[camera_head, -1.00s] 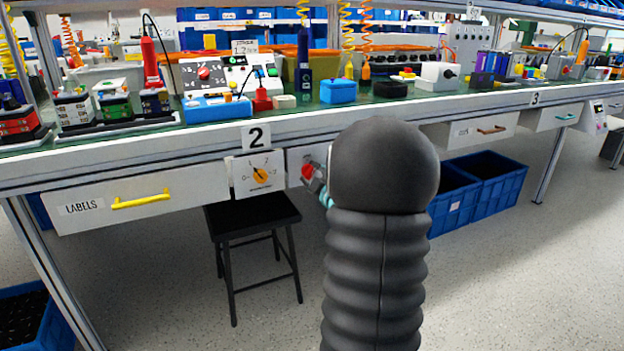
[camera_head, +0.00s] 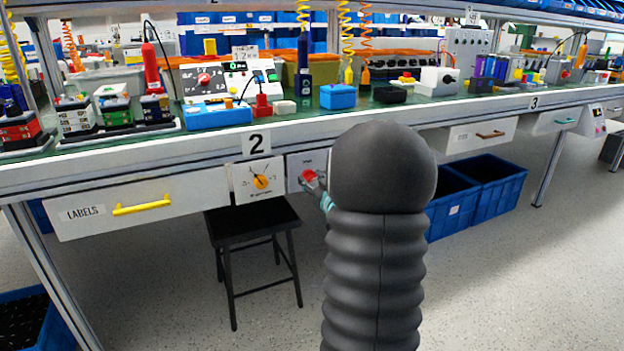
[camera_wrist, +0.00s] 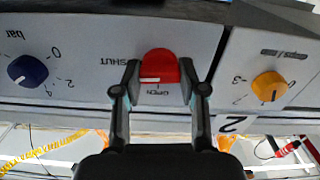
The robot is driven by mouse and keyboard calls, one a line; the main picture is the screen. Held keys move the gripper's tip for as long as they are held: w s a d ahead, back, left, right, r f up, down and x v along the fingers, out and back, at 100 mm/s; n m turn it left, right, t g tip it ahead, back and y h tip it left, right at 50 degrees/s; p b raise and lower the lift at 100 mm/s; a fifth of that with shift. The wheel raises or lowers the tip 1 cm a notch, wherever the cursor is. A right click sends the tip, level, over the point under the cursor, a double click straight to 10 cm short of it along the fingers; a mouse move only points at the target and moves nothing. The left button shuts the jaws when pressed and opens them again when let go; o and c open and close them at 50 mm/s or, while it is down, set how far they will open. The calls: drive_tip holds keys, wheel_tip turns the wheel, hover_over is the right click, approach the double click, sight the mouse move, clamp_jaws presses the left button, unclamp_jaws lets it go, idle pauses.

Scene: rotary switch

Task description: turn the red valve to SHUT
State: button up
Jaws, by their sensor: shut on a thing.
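The red valve (camera_head: 309,175) is a knob on a pale panel under the bench edge, right of the number 2 sign. In the wrist view, which is upside down, the red valve (camera_wrist: 159,66) sits between the fingertips of my gripper (camera_wrist: 159,70). The fingers are closed in on its left and right sides. Its white line faces the OPEN label (camera_wrist: 158,92); the SHUT label (camera_wrist: 120,62) lies to the left, beside one finger. In the head view my gripper (camera_head: 318,186) is at the knob, partly hidden by my dark arm.
A yellow dial (camera_head: 261,182) is close left of the valve; in the wrist view a blue dial (camera_wrist: 27,71) is on the other side. A black stool (camera_head: 250,222) stands below, left of my arm. Blue crates (camera_head: 490,185) stand right. The bench edge (camera_head: 200,145) runs just above.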

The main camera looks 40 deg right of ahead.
drive_tip(key=shift+m, duration=0.6)
drive_tip(key=shift+f, duration=0.1)
drive_tip(key=o, duration=1.2)
drive_tip(key=shift+c, duration=0.2)
drive_tip(key=v, duration=1.2)
drive_tip(key=shift+a, duration=0.1)
